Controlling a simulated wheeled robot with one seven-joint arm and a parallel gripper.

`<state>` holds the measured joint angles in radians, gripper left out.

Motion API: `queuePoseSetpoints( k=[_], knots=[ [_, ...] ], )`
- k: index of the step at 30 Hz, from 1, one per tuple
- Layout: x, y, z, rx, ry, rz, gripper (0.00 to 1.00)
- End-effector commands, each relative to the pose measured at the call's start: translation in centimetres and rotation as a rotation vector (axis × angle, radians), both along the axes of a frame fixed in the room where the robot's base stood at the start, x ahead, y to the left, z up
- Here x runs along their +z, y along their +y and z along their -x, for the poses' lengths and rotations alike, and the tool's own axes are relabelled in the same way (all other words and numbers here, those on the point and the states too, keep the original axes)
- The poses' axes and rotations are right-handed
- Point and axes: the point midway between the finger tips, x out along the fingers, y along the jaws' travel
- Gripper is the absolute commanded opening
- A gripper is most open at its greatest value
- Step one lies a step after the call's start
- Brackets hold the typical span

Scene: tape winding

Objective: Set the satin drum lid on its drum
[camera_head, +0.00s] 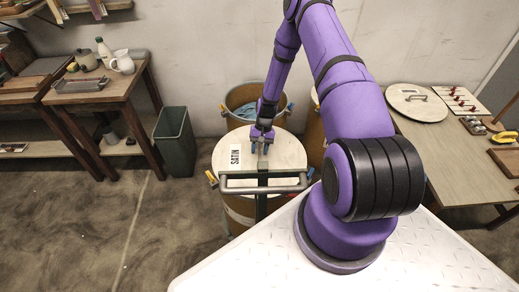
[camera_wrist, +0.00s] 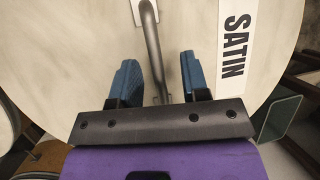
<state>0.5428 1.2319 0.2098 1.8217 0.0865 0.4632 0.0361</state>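The satin drum lid (camera_head: 285,152) is a pale round disc with a white label reading SATIN, which also shows in the wrist view (camera_wrist: 237,45). It lies over the top of a brown drum (camera_head: 238,214) with yellow latches at its sides. The lid looks level; I cannot tell whether its rim is fully seated. My gripper (camera_head: 263,146) is over the lid at its handle. In the wrist view, the blue fingers (camera_wrist: 158,78) are apart, with the grey bar handle (camera_wrist: 152,42) between them and gaps on both sides. The drum's inside is hidden.
An open drum (camera_head: 241,94) with blue latches stands behind, near the wall. Another drum (camera_head: 316,135) is partly hidden behind my arm. A green bin (camera_head: 173,142) stands left. A right table (camera_head: 445,151) bears another round lid (camera_head: 416,103). The floor at front left is clear.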

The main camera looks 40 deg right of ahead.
Motion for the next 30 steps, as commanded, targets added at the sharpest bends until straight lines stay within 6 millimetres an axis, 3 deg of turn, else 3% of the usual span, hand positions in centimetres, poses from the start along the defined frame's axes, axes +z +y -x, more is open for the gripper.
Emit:
queuePoseSetpoints(
  k=[8,21,30],
  knots=[
    [0.9,-0.4,-0.2,0.000,-0.001,0.001,0.42],
    [7.8,-3.2,-1.9,-0.001,-0.002,0.002,0.42],
    [9.8,-3.9,-2.4,0.000,0.000,0.000,0.42]
  ],
)
